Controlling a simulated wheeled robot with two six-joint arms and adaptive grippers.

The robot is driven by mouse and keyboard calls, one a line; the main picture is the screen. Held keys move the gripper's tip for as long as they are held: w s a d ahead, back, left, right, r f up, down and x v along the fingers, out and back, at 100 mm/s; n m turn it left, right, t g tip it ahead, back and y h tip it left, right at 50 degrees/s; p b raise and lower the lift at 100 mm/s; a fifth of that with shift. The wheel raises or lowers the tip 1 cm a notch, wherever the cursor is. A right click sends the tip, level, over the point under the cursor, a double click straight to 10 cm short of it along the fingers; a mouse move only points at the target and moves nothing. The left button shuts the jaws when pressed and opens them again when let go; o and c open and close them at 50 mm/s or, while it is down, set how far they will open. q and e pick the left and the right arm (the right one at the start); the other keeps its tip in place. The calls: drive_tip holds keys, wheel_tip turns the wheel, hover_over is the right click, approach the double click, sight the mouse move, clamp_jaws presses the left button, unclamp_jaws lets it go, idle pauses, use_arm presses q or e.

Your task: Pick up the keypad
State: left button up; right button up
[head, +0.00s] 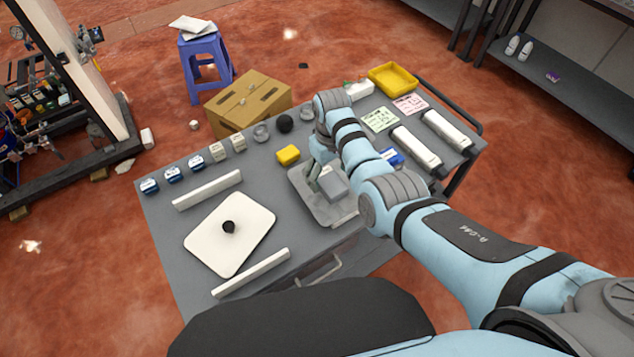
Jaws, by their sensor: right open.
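No part is plainly recognisable as the keypad at this size. A grey metal tray (297,181) on the grey cart holds a grey box-shaped part (334,186) and other small parts that are hard to make out. My right arm reaches in from the lower right. My right gripper (313,173) is open, pointing down at the tray's far left side, beside the grey box-shaped part. The arm's wrist hides some of the gripper and what lies behind it. My left gripper is not in view.
A white panel with a black knob (231,234) lies between two white bars. Blue-and-white parts (172,175) line the left edge. A yellow bin (393,79) stands at the back right; a cardboard box (248,103) is behind the cart.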

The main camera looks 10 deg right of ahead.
sight(329, 180)
wheel_tip(329, 180, down, 3)
drive_tip(key=b, duration=0.2)
drive_tip(key=shift+d+f+b, duration=0.1)
drive_tip(key=shift+f+b, duration=0.1)
drive_tip(key=shift+b, duration=0.2)
drive_tip(key=shift+r, duration=0.25)
drive_tip(key=shift+f, duration=0.2)
drive_tip(key=shift+s, duration=0.25)
drive_tip(key=c, duration=1.4)
